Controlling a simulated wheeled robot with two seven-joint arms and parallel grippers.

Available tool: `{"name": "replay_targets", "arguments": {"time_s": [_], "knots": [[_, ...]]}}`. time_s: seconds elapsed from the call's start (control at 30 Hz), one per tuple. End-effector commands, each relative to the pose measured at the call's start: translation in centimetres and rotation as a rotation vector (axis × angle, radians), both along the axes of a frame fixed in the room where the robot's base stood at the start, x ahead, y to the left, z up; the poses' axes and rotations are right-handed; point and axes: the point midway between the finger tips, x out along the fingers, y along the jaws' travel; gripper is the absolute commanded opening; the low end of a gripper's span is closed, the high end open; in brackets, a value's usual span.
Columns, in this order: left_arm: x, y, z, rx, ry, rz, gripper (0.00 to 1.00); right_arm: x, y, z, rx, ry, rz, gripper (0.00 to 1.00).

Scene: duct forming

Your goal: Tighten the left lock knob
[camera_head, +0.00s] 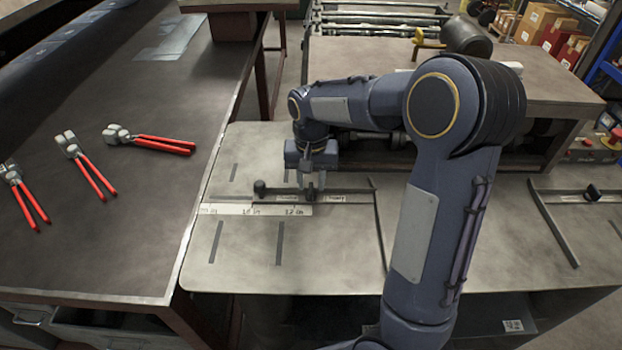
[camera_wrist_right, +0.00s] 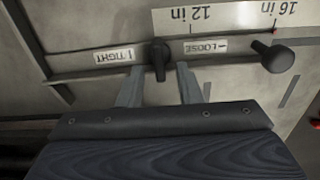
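The left lock knob (camera_wrist_right: 159,58) is a small black lever knob on a dark metal bar, between a label reading TIGHT (camera_wrist_right: 114,55) and one reading LOOSE (camera_wrist_right: 206,47). In the right wrist view its lever is roughly upright. My right gripper (camera_wrist_right: 160,78) is open, with one finger on each side of the knob and gaps to both. In the head view, my right gripper (camera_head: 311,182) is over the bar and hides most of the knob. My left gripper is not in view.
A round black handle (camera_head: 260,187) sits on the bar's left end, beside a white ruler strip (camera_head: 254,210). A second black knob (camera_head: 592,193) is at far right. Several red-handled pliers (camera_head: 162,143) lie on the left table. A raised bench stands behind.

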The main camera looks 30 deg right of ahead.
Motion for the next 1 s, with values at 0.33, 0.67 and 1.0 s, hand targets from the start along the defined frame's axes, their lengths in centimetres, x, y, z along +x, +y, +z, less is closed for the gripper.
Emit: {"name": "replay_targets", "arguments": {"time_s": [0.33,0.67,1.0], "knots": [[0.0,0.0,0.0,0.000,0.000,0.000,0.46,0.1,0.0,2.2,0.001,-0.004,0.001,0.32],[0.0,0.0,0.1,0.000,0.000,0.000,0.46,0.1,0.0,7.1,0.000,-0.002,0.001,0.32],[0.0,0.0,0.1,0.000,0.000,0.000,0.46,0.0,0.0,7.8,0.000,0.000,0.001,0.32]]}}
